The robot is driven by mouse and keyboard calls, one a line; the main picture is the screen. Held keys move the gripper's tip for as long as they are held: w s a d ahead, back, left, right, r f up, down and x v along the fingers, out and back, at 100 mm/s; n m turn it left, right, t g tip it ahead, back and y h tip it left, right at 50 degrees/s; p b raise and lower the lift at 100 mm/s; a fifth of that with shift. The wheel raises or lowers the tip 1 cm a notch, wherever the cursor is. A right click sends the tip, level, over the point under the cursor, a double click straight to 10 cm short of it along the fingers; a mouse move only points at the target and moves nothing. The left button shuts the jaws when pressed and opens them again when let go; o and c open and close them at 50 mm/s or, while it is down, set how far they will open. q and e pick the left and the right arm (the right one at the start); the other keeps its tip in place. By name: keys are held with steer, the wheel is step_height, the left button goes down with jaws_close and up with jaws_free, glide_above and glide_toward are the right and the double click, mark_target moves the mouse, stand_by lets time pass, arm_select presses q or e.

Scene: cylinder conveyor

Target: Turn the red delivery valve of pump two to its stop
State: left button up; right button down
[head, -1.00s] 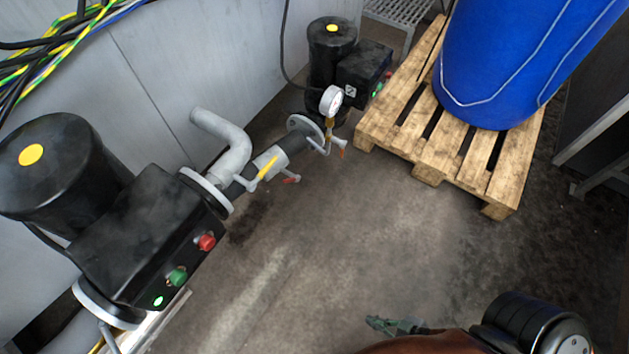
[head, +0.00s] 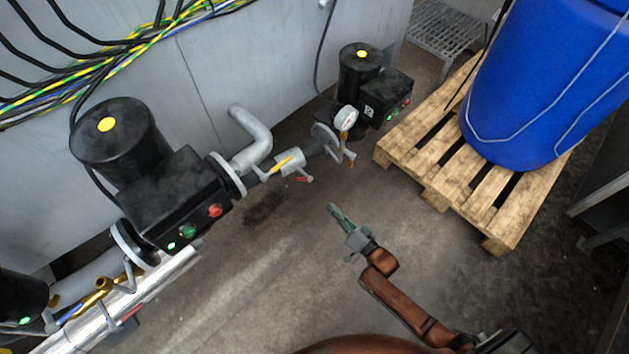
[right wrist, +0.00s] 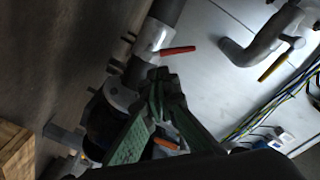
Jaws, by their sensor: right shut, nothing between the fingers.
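A red valve handle (head: 304,179) sits on a light grey valve body (head: 290,161) in the pipe between the near pump (head: 170,190) and the far pump (head: 362,75). The far pump carries a small white label whose mark I cannot read surely. In the right wrist view the red handle (right wrist: 178,50) sticks out sideways from its grey body, beyond my fingertips. My right gripper (head: 333,208) is shut and empty over the floor, in front of that valve and apart from it. Its green fingers (right wrist: 158,78) show in the right wrist view. My left gripper is out of view.
A yellow handle (head: 281,164) is beside the red one. An orange handle (head: 351,160) hangs below the gauge (head: 347,117). A wooden pallet (head: 432,190) with a blue drum (head: 530,80) stands right. Another red handle (head: 130,315) is lower left. Floor between is free.

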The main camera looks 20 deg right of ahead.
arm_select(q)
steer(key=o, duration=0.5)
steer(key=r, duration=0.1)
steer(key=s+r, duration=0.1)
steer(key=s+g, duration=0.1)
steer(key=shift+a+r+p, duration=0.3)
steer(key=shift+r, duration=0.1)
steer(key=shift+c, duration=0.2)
arm_select(e)
steer(key=w+d+r+m+t, duration=0.1)
steer(key=w+r, duration=0.5)
steer(key=b, duration=0.4)
glide_above(308, 178)
steer(key=d, duration=0.2)
steer(key=shift+s+a+f+b, duration=0.45)
steer(key=shift+s+a+f, duration=0.1)
steer(key=shift+a, duration=0.15)
steer(key=shift+s+a+f+b, duration=0.45)
steer(key=shift+s+a, duration=0.1)
steer(key=shift+a, duration=0.15)
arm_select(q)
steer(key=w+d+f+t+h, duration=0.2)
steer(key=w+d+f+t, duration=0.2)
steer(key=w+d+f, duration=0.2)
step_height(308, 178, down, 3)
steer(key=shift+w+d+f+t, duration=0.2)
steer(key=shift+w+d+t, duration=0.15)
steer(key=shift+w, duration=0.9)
